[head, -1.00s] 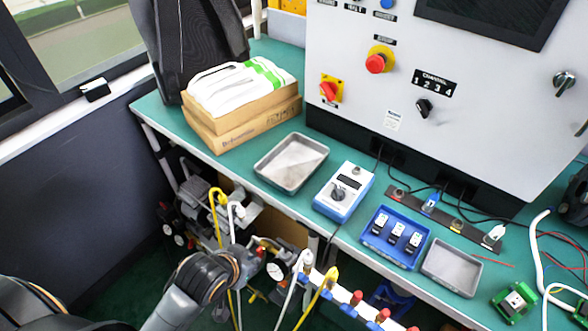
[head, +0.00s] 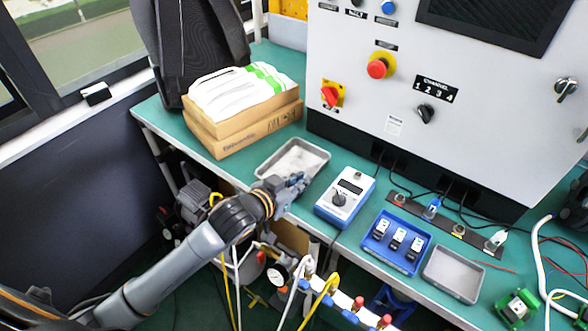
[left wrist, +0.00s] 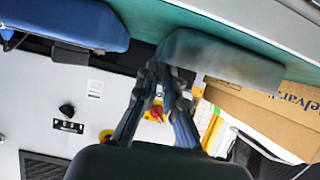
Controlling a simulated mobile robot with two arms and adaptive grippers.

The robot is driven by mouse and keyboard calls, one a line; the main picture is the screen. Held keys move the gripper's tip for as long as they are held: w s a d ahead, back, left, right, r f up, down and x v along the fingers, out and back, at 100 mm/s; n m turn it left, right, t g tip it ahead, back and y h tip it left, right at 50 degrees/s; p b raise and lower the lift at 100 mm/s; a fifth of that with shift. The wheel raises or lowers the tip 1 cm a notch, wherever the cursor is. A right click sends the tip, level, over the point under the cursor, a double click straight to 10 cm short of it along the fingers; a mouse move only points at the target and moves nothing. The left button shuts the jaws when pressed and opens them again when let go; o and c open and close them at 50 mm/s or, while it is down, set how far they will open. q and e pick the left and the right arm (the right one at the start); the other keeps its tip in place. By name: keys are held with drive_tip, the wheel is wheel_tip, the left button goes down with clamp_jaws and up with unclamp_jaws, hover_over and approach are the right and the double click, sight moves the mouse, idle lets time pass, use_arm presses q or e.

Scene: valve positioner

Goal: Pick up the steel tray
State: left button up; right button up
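The steel tray (head: 285,155) is a shallow grey rectangular tray lying flat on the green bench, right of the cardboard boxes. My left gripper (head: 297,181) is at its front right edge and hides that corner. In the left wrist view, the tray (left wrist: 225,60) shows blurred and close, right at the fingertips. I cannot tell whether the fingertips touch the rim. The right gripper is in neither view.
Stacked boxes with a white-green bundle (head: 235,92) stand left of the tray. A blue-white meter (head: 345,196) is close on its right. A blue bin (head: 397,262) and a smaller grey tray (head: 453,297) lie farther right. The control cabinet (head: 370,125) stands behind.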

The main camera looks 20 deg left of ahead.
sight(312, 175)
use_arm(q)
drive_tip(key=shift+f+x, duration=0.2)
drive_tip(key=shift+x, duration=1.2)
drive_tip(key=shift+f+x, duration=0.2)
drive_tip(key=shift+x, duration=1.2)
drive_tip(key=shift+s, duration=0.2)
clamp_jaws()
drive_tip(key=shift+r, duration=0.15)
